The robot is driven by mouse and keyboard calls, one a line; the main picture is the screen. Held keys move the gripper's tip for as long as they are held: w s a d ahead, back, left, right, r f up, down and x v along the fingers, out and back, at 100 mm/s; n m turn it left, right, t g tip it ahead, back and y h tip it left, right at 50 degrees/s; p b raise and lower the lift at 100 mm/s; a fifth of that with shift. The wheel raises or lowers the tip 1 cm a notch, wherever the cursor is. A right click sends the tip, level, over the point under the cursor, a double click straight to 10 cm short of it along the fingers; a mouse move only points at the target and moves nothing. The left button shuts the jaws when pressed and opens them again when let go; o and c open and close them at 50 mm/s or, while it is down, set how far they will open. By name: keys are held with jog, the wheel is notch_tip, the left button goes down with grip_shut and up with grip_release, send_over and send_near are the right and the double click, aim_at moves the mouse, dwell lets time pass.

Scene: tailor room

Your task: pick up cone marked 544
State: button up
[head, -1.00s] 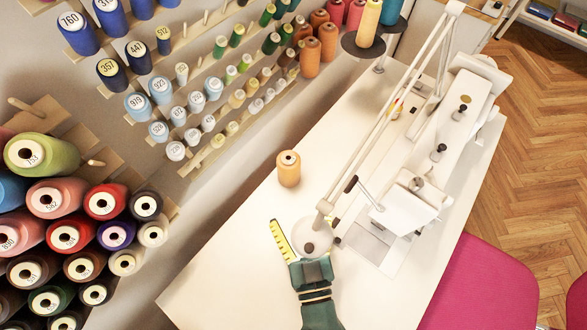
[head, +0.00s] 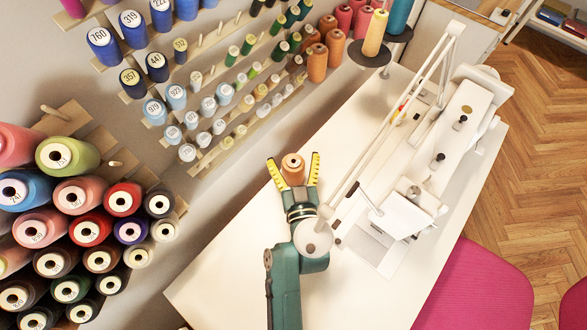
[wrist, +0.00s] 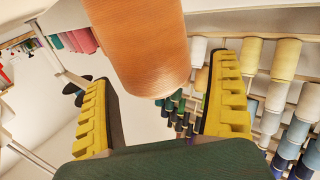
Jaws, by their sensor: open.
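An orange thread cone (head: 293,168) stands on the white sewing table (head: 238,275). No number on it can be read in these views. My gripper (head: 294,172) is open, with its yellow toothed fingers on either side of the cone in the head view. In the wrist view the orange cone (wrist: 138,40) shows large at the top, ahead of and between the open fingers (wrist: 160,100). I cannot tell whether either finger touches it.
A white sewing machine (head: 462,130) with a lamp arm (head: 395,110) stands right of my gripper. Wall racks of numbered cones (head: 92,228) are at the left. A pink chair (head: 475,285) is at the front right. The table's front left is clear.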

jog(key=c, duration=1.4)
